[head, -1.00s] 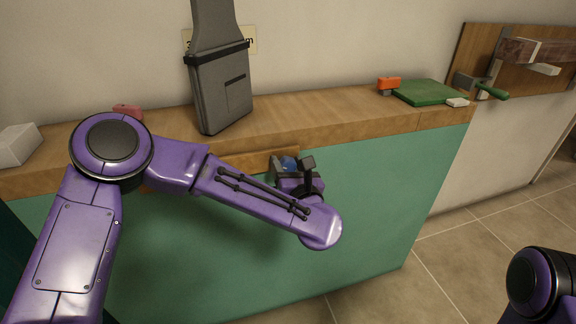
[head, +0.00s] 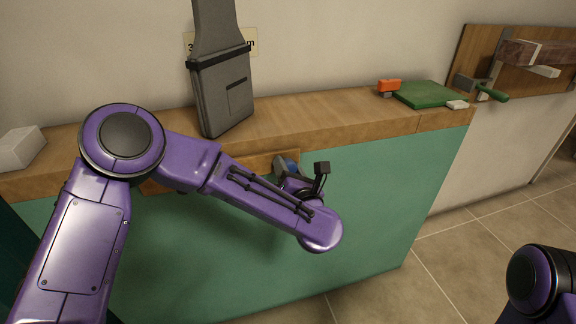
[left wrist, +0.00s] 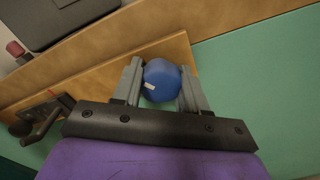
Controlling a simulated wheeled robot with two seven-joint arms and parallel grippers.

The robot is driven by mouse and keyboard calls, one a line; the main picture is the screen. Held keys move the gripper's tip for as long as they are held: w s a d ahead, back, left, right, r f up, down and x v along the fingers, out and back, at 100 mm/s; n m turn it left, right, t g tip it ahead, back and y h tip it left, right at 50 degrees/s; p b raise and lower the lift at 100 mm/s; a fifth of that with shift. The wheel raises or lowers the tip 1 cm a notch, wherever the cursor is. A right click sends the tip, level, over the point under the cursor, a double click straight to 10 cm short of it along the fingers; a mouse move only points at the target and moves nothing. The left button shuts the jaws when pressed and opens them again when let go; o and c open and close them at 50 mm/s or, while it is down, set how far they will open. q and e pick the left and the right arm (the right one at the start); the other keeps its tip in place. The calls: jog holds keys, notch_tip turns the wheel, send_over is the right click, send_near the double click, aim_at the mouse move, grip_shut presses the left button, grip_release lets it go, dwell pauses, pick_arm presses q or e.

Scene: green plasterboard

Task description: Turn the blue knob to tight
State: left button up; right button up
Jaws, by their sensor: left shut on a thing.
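The blue knob (left wrist: 161,80) sits on a wooden strip (left wrist: 170,62) on the front of the bench. It has a small white mark on its lower left face in the left wrist view. My left gripper (left wrist: 161,84) has one grey finger on each side of the knob and is shut on it. In the head view the knob (head: 291,165) is partly hidden behind my left gripper (head: 287,167). My right gripper is not in view; only part of my right arm shows at the lower right.
A grey tool (head: 222,85) stands on the wooden bench top. A white block (head: 21,147) lies at the left. A crank handle (left wrist: 42,124) shows left of the knob in the left wrist view.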

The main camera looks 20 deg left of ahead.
pick_arm(q)
jog(key=m, duration=0.1)
jog(key=m+p, duration=0.1)
jog(key=m, duration=0.1)
jog(key=m+p, duration=0.1)
jog(key=shift+w+d+r, duration=0.1)
jog(key=shift+d+r, duration=0.05)
jog(key=shift+r, duration=0.1)
jog(key=m+p, duration=0.1)
jog(key=m, duration=0.2)
jog(key=shift+f, duration=0.2)
jog(key=shift+m, duration=0.3)
jog(key=shift+d+f+m+p, duration=0.1)
jog(key=shift+f+m+p, duration=0.05)
jog(key=shift+m+p, duration=0.15)
jog(key=o, duration=0.9)
jog(key=shift+o, duration=0.8)
jog(key=shift+d, duration=0.15)
jog(key=shift+s, duration=0.2)
